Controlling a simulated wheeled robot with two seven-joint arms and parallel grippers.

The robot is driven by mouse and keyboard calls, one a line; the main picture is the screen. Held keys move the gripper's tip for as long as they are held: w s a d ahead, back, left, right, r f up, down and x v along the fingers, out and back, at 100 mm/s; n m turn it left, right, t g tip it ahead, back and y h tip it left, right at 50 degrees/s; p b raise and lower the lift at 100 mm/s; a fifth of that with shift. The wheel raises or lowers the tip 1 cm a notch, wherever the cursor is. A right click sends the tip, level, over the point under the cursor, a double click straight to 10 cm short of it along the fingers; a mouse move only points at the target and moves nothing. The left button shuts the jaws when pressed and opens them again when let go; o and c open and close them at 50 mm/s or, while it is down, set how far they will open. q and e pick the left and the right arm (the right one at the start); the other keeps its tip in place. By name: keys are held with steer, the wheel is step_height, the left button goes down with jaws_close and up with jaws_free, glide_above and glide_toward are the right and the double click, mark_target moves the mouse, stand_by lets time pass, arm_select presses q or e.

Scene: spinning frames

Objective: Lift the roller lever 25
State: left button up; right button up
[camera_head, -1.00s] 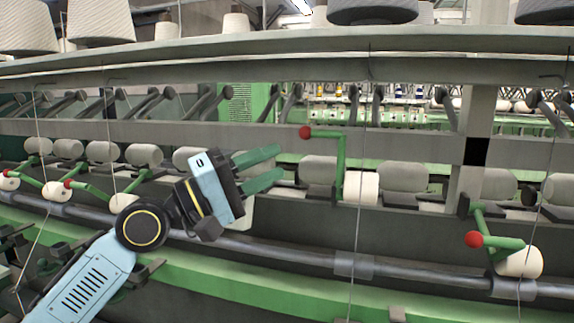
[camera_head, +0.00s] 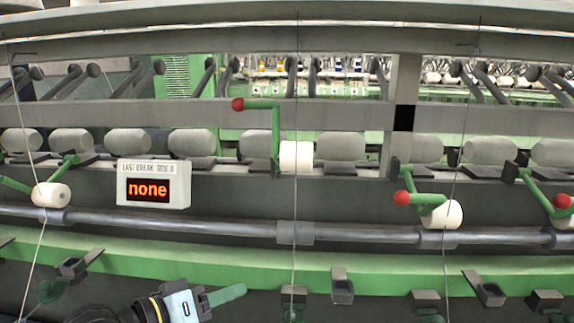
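In the head view, one green roller lever with a red knob (camera_head: 238,104) stands raised, its arm bent up above a white roller (camera_head: 296,157). To the right, a lever with a red knob (camera_head: 401,198) is lowered at another white roller (camera_head: 441,214). One more lowered lever (camera_head: 562,201) is cut by the right edge. I see no numbers on the levers. My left gripper (camera_head: 228,295) is low at the bottom edge, well below the levers and touching none. One green finger shows clearly; its opening cannot be judged. My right gripper is out of view.
A sign (camera_head: 153,184) reads "LAST BREAK SIDE B none". A long grey rod (camera_head: 360,236) and a green rail (camera_head: 390,278) run across below the rollers. Thin threads hang down in front. Dark brackets (camera_head: 341,287) line the lower front.

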arm_select(q)
steer(key=s+a+f+m+g+y, duration=0.1)
steer(key=s+a+f+g+y, duration=0.4)
steer(key=s+f, duration=0.65)
steer(key=s+a+f+m+g+y, duration=0.15)
steer(key=s+a+f+y, duration=0.4)
steer(key=s+f, duration=0.6)
step_height(320, 180, down, 26)
steer(key=s+g+b, duration=0.2)
steer(key=b, duration=0.2)
steer(key=s+a+f+g+b, duration=0.1)
steer(key=s+a+f+b, duration=0.2)
steer(key=s+f, duration=1.3)
step_height(320, 180, down, 3)
steer(key=shift+s+a+f, duration=0.1)
steer(key=shift+s+a, duration=0.05)
steer(key=shift+s, duration=0.25)
